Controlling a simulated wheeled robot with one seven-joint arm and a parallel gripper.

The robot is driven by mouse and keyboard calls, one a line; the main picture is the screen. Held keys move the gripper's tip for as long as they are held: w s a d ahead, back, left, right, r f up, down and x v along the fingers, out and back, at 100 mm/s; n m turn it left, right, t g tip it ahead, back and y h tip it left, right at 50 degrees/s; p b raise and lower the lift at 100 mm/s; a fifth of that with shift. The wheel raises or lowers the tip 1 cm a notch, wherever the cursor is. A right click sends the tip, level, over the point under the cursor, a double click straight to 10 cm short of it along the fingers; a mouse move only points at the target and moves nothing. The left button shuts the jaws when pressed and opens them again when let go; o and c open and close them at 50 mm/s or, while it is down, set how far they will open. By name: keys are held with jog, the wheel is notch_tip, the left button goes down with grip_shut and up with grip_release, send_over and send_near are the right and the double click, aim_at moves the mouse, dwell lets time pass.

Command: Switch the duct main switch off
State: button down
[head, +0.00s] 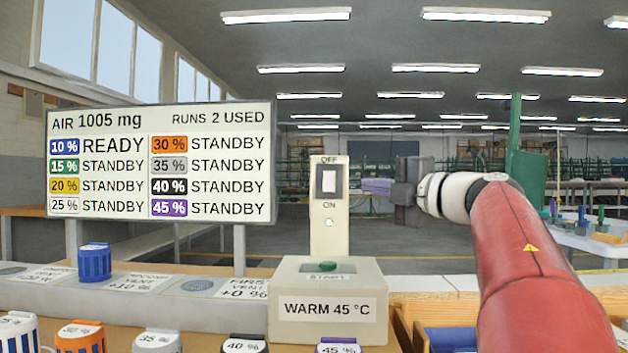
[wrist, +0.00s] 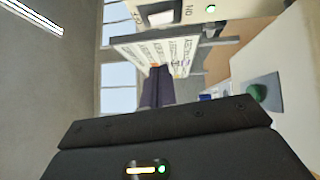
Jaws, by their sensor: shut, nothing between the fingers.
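The duct main switch (head: 329,182) is a white rocker in a dark frame on a pale upright post (head: 329,236). OFF is printed above it and ON below it. A small green lamp (head: 329,223) under ON is lit. I cannot clearly tell which way the rocker is tilted. In the wrist view the switch (wrist: 161,17) shows at the top edge, partly cut off, with the lit lamp beside it. My gripper (head: 368,187) is just right of the post, its purplish fingers pointing left, apparently apart from the switch. The fingers (wrist: 157,88) are shut and empty in the wrist view.
A status board (head: 162,165) stands left of the post. A pale box (head: 328,305) with a green START button (head: 328,266) and "WARM 45 °C" is in front of it. A blue canister (head: 95,263) stands on the left ledge; several more line the front.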

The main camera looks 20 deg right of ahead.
jog(key=shift+w, duration=0.1)
dwell(0.3)
jog(key=p, duration=0.2)
send_near(324, 176)
jog(key=x, duration=0.2)
jog(key=a+x, duration=0.1)
jog(key=x, duration=0.2)
jog(key=shift+w+d, duration=0.15)
jog(key=shift+w, duration=0.3)
jog(key=shift+w+r+p, duration=0.1)
jog(key=shift+r+p, duration=0.2)
jog(key=shift+p, duration=0.3)
jog(key=shift+d+f, duration=0.1)
jog(key=shift+f, duration=0.1)
